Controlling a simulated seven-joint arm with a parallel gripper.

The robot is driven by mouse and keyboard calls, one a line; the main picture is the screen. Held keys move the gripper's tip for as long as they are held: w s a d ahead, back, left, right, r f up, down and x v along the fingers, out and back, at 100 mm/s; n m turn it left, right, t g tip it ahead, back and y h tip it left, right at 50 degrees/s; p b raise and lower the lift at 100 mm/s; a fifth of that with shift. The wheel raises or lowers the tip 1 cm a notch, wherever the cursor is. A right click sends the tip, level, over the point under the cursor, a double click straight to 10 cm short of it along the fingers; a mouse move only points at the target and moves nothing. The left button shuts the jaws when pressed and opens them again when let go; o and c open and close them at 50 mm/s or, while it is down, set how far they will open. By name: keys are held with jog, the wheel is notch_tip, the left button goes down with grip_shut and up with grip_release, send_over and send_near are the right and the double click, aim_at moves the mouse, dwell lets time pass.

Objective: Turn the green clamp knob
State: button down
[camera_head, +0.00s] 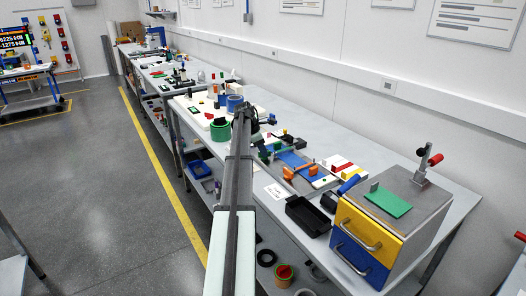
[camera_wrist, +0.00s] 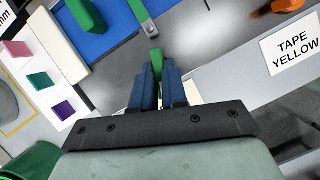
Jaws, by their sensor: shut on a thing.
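The green clamp knob (camera_wrist: 158,62) shows in the wrist view as a green piece between my gripper's fingers. My gripper (camera_wrist: 157,84) has blue fingers, shut on the knob, with the knob's far end standing out beyond the tips. A grey metal piece with a screw (camera_wrist: 150,29) and a green bar (camera_wrist: 138,10) lie just beyond it. The lower part of the knob is hidden by the fingers. In the head view my arm reaches over the bench, and the knob cannot be made out clearly there.
A blue mat (camera_wrist: 112,32) and a white block (camera_wrist: 60,45) lie beyond the fingers to the left. A "TAPE YELLOW" label (camera_wrist: 292,50) is at right. In the head view, a black tray (camera_head: 306,215) and a yellow-and-blue drawer box (camera_head: 366,226) stand at the bench's near end.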

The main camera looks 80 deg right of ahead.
jog(key=m, duration=0.2)
jog(key=m+y, duration=0.1)
jog(key=shift+d+f+m, duration=0.15)
jog(key=shift+m, duration=0.25)
jog(key=m+y, duration=0.2)
jog(key=m, duration=0.1)
jog(key=shift+m, duration=0.3)
jog(key=m, duration=0.2)
jog(key=m+y, duration=0.1)
jog(key=m, duration=0.1)
jog(key=shift+s+d+m+t+y, duration=0.1)
jog(key=shift+m+t+y, duration=0.2)
jog(key=shift+m, duration=0.1)
jog(key=shift+f+m, duration=0.1)
jog(key=shift+m, duration=0.6)
jog(key=shift+t, duration=0.3)
jog(key=c, duration=1.2)
grip_release()
jog(key=shift+o, duration=0.2)
